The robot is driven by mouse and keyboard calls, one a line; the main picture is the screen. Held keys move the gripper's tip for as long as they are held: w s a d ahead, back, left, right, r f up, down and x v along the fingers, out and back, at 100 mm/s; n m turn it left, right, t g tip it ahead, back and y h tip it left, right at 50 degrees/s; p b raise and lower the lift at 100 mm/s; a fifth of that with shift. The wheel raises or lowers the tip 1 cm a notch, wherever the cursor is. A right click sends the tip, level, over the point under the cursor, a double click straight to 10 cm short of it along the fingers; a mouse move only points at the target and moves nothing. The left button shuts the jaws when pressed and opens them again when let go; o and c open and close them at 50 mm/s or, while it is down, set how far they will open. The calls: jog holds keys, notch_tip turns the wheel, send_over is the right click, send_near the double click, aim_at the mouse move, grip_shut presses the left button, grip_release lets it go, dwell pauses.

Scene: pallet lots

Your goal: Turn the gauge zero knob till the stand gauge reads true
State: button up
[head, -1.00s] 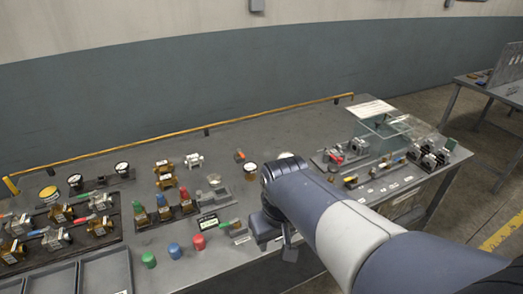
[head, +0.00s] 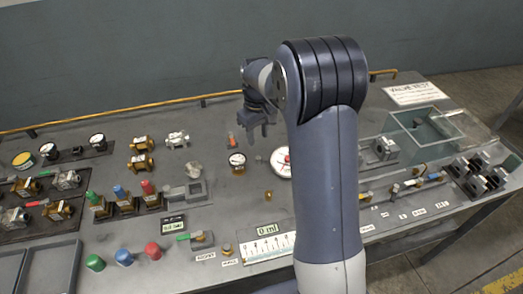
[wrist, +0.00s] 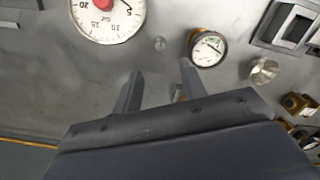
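The likely stand gauge (head: 236,160) is a small round gauge with a white face and brass rim. It also shows in the wrist view (wrist: 208,48) with a dark needle; its reading is too small to tell. I cannot tell whether this is the gauge zero knob. My gripper (head: 258,136) hangs above the bench behind the gauge. Its two fingers are apart and empty in the wrist view (wrist: 160,84), clear of the gauge and knob.
A brass piece (head: 268,195) stands in front of the dial. Valves with green, blue and red tops (head: 119,197) stand at left. A glass-walled box (head: 425,130) is at right. A yellow rail (head: 180,103) runs along the back edge.

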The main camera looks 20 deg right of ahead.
aim_at(258, 157)
notch_tip(258, 157, down, 10)
jog(key=shift+p, duration=0.55)
jog(key=shift+c, duration=0.3)
grip_shut()
